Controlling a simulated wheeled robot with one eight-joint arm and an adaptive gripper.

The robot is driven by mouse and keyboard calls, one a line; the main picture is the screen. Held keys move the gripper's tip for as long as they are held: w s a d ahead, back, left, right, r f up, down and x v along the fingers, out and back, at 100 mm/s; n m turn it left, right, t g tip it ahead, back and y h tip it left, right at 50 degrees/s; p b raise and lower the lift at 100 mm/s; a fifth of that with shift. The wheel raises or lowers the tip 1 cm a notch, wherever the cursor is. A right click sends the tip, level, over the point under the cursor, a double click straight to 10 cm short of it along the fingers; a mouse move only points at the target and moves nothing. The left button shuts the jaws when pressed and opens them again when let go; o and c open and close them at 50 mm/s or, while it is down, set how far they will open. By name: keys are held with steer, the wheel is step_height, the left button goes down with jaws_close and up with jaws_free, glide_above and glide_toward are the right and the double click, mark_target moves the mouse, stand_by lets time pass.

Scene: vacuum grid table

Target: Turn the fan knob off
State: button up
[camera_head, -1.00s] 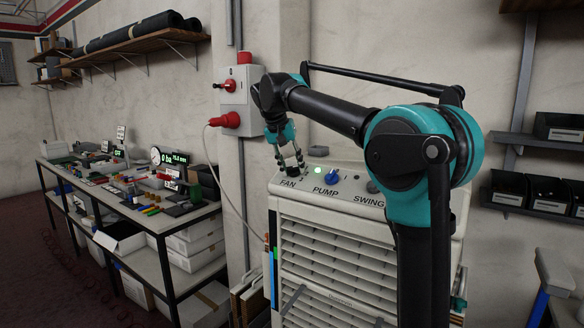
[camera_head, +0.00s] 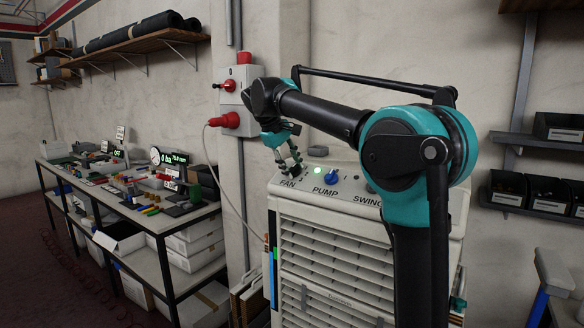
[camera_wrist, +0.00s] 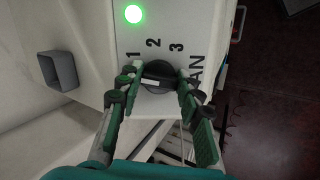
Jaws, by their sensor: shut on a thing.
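The fan knob (camera_wrist: 158,72) is black and round with a raised grip bar and a white mark, beside the numbers 1, 2, 3 and the word FAN in the wrist view. My gripper (camera_wrist: 157,92) has a finger on each side of the bar and is shut on it. The white mark lies towards the left finger; its exact setting is hard to tell. In the head view my gripper (camera_head: 288,168) points down at the left of the cooler's top panel, and its fingers largely hide the knob.
The white cooler (camera_head: 330,245) has a lit green lamp (camera_head: 318,170), a blue pump knob (camera_head: 332,177) and a swing knob partly behind my arm. A red-and-grey switch box (camera_head: 240,95) is on the wall behind. A cluttered workbench (camera_head: 150,220) stands at the left.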

steer(key=shift+n, duration=1.1)
steer(key=o, duration=1.2)
steer(key=shift+c, duration=0.2)
steer(key=v, duration=1.2)
steer(key=shift+s+a+f, duration=0.1)
steer(key=shift+s, duration=0.05)
